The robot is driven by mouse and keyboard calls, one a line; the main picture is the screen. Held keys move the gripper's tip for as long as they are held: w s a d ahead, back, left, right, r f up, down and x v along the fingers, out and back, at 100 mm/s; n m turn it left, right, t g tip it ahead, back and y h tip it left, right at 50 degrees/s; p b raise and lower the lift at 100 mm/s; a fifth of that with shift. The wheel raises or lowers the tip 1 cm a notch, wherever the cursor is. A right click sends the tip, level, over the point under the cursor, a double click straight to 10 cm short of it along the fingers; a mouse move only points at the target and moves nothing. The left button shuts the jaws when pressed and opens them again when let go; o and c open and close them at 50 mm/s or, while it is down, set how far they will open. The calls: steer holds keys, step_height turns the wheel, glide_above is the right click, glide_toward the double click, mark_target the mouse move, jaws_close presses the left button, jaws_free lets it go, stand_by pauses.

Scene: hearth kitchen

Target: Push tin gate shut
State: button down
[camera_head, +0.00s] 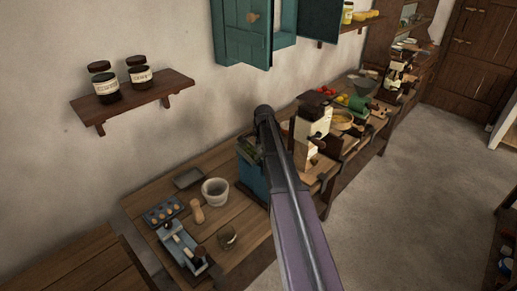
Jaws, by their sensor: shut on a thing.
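I cannot pick out the tin gate with certainty in the head view. A small blue-and-grey metal device (180,247) lies at the front left of the wooden table; I cannot tell whether it has a gate. A blue box (253,178) stands farther right, partly behind my arm. My arm crosses the middle of the view, rising from the bottom to a dark joint above the table. I cannot make out my gripper; the end of the arm appears hidden behind its own links.
A shelf (135,101) with two jars and a teal cabinet (243,35) hang above. Floor (400,190) on the right is open.

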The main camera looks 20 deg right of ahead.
steer(key=shift+s+f+b, duration=0.1)
steer(key=shift+f+b, duration=1.05)
steer(key=shift+f, duration=0.1)
steer(key=shift+c, duration=2.4)
jaws_free()
steer(key=shift+r, duration=0.15)
